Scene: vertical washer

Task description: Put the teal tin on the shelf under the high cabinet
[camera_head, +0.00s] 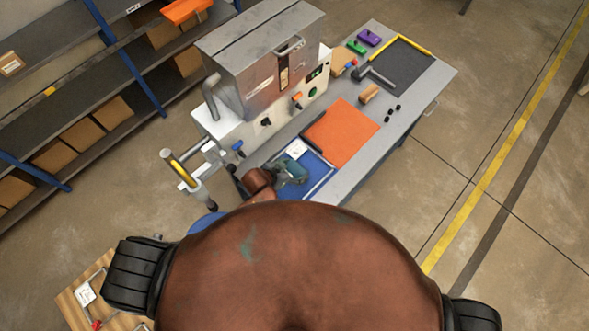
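I cannot make out the teal tin anywhere in this view, nor a high cabinet that I can name as such. My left gripper (293,172), a small grey-teal shape at the end of my brown wrist, is low over the blue tray at the near part of the bench. Its fingers are too small and blurred to tell whether they are open or shut, or hold something. My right gripper does not show. My own brown body fills the bottom middle and hides what lies below it.
A metal washer (262,60) stands on the grey bench (440,75). Beside it are an orange mat (343,133), a blue tray (326,186), a dark mat (402,66) and small tools. A shelving unit (85,70) with cartons is at left. The floor at right is clear.

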